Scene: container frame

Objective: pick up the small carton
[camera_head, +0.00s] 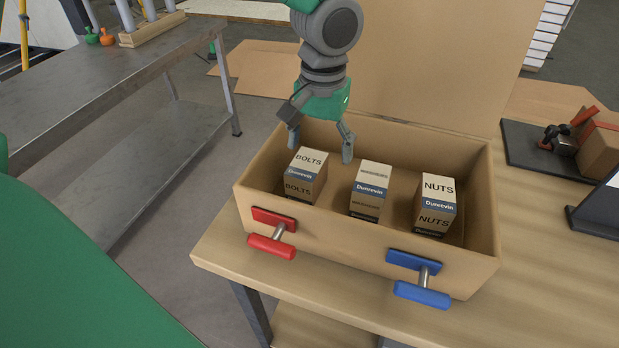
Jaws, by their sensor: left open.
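Three small cartons stand upright in a row inside an open cardboard box (335,244). The left carton (306,174) reads BOLTS. The middle carton (370,190) reads Dunrevin, with other print too small to read. The right carton (435,204) reads NUTS. My left gripper (320,150) points down over the back of the box, behind and above the BOLTS carton and left of the middle one. Its two fingers are spread apart with nothing between them. My right gripper is not in view.
The box stands on a wooden table (530,270), with a red handle (272,245) and a blue handle (422,293) on its front. Its raised flap (430,70) stands behind. A dark tray (530,150) lies at right. A metal bench (100,80) stands at left.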

